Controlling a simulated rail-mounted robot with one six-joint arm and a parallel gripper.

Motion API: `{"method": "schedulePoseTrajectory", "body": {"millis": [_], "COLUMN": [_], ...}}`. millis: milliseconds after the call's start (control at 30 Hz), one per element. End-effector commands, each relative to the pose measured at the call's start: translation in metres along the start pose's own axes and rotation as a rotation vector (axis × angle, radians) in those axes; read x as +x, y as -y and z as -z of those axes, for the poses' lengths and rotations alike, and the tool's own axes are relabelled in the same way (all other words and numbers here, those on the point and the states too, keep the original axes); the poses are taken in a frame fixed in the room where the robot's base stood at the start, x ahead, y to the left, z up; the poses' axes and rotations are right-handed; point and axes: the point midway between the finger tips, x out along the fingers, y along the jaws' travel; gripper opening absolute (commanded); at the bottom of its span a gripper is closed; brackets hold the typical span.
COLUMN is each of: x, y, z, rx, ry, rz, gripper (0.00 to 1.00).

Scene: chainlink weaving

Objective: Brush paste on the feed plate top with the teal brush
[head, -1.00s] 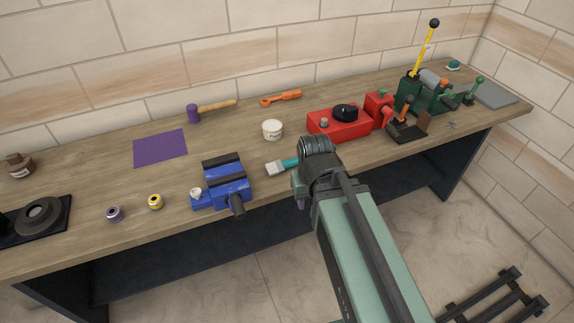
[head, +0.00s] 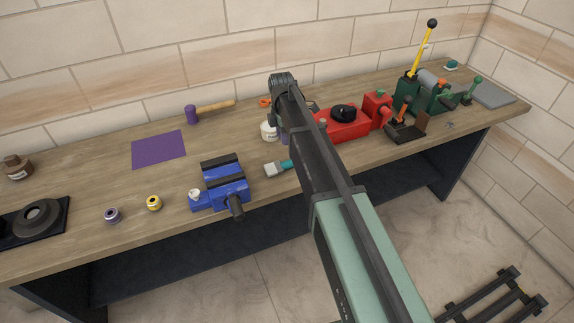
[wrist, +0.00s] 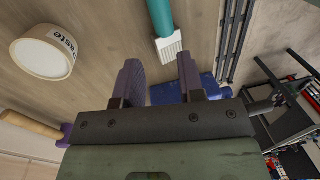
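The teal brush lies on the bench right of the blue vise; its pale bristles (head: 276,169) show in the head view, while my arm hides most of its handle. In the wrist view the teal brush (wrist: 163,22) lies beyond my fingertips, bristles towards me. My gripper (wrist: 159,72) is open, with nothing between its fingers, above the bench. The white paste pot (wrist: 45,55) stands apart to the left in the wrist view; my arm partly covers the pot (head: 267,132) in the head view. I cannot tell which part is the feed plate.
The blue vise (head: 221,185) stands at the bench's front. A red machine (head: 345,126) and a green lever machine (head: 428,94) stand to the right, with a grey slab (head: 496,95) beyond. A purple sheet (head: 158,149) and mallet (head: 211,109) lie left. Bench is clear between sheet and vise.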

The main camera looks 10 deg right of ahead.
Motion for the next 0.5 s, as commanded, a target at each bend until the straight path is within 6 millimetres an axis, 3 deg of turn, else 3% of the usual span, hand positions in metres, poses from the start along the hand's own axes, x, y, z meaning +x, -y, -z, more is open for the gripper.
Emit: {"method": "schedulePoseTrajectory", "body": {"millis": [167,500], "x": [0.003,0.061], "y": [0.002,0.001], "z": [0.000,0.000], "rx": [-0.062,-0.059], "ry": [0.000,0.000], "rz": [0.000,0.000], "gripper": [0.36,0.36]}}
